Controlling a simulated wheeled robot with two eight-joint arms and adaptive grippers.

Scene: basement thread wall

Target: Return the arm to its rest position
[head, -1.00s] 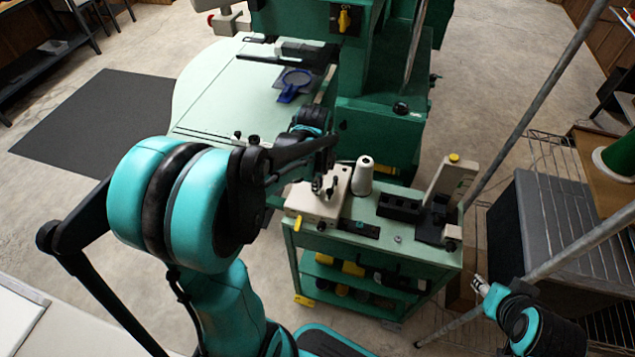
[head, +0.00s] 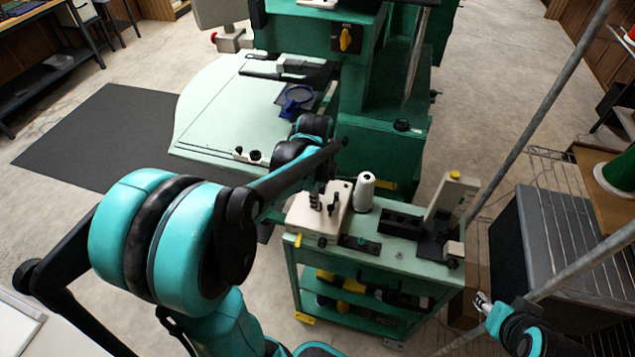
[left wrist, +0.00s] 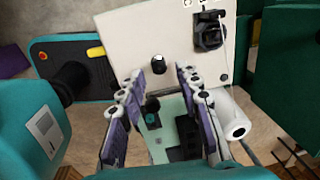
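My left arm (head: 175,245), teal and black, reaches from the lower left over the green cart. My left gripper (left wrist: 158,112) is open in the left wrist view. Its two purple-padded fingers are apart, with nothing between them. In the head view its wrist is beside the small cream machine (head: 318,225) on the cart; the fingertips are hard to make out there, and contact cannot be told. My right gripper (head: 483,301) shows small at the lower right, away from the cart; its finger state is too small to tell.
The green cart (head: 385,262) carries a white thread cone (head: 364,190), black blocks and a cream upright stand (head: 450,205). A large green machine (head: 385,150) and its pale table (head: 225,115) stand behind. A grey pole (head: 545,105) and wire rack are at right.

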